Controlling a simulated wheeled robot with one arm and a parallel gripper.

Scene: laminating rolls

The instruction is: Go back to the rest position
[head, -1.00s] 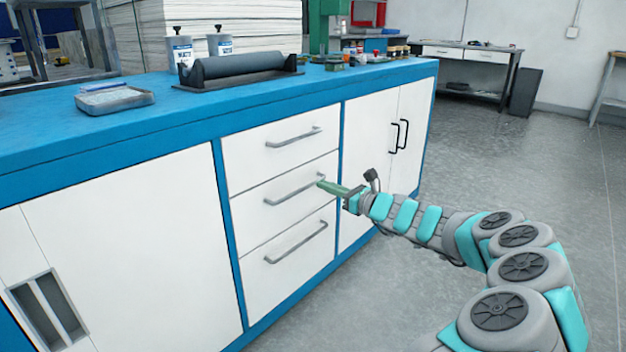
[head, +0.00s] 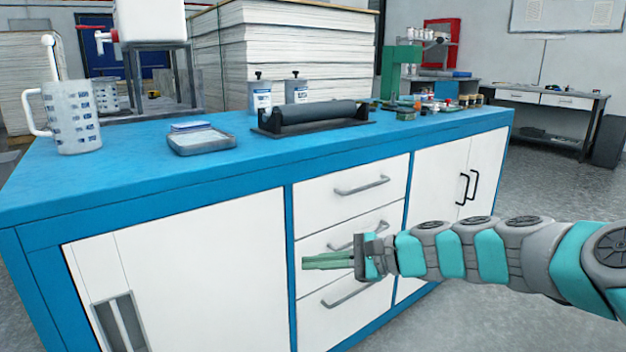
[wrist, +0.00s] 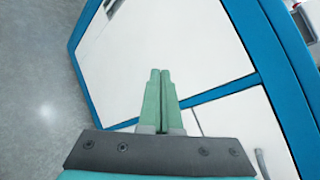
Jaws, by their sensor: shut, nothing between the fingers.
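My gripper (head: 304,262) is shut and empty, its two green fingers together and pointing left in the head view. It is in front of the drawers of the blue and white workbench (head: 140,188), level with the middle and bottom drawers. In the wrist view the fingertips (wrist: 159,72) lie side by side, with white cabinet panels and blue frame behind them. Part of the middle drawer's handle (head: 357,236) is hidden behind my gripper. I cannot tell the exact gap between the fingers and the cabinet front.
On the bench top are a measuring jug (head: 74,118), a shallow tray (head: 203,142), a black roller on a stand (head: 316,113) and two bottles (head: 262,96). All drawers and doors look closed. Open grey floor (wrist: 40,60) shows in the wrist view.

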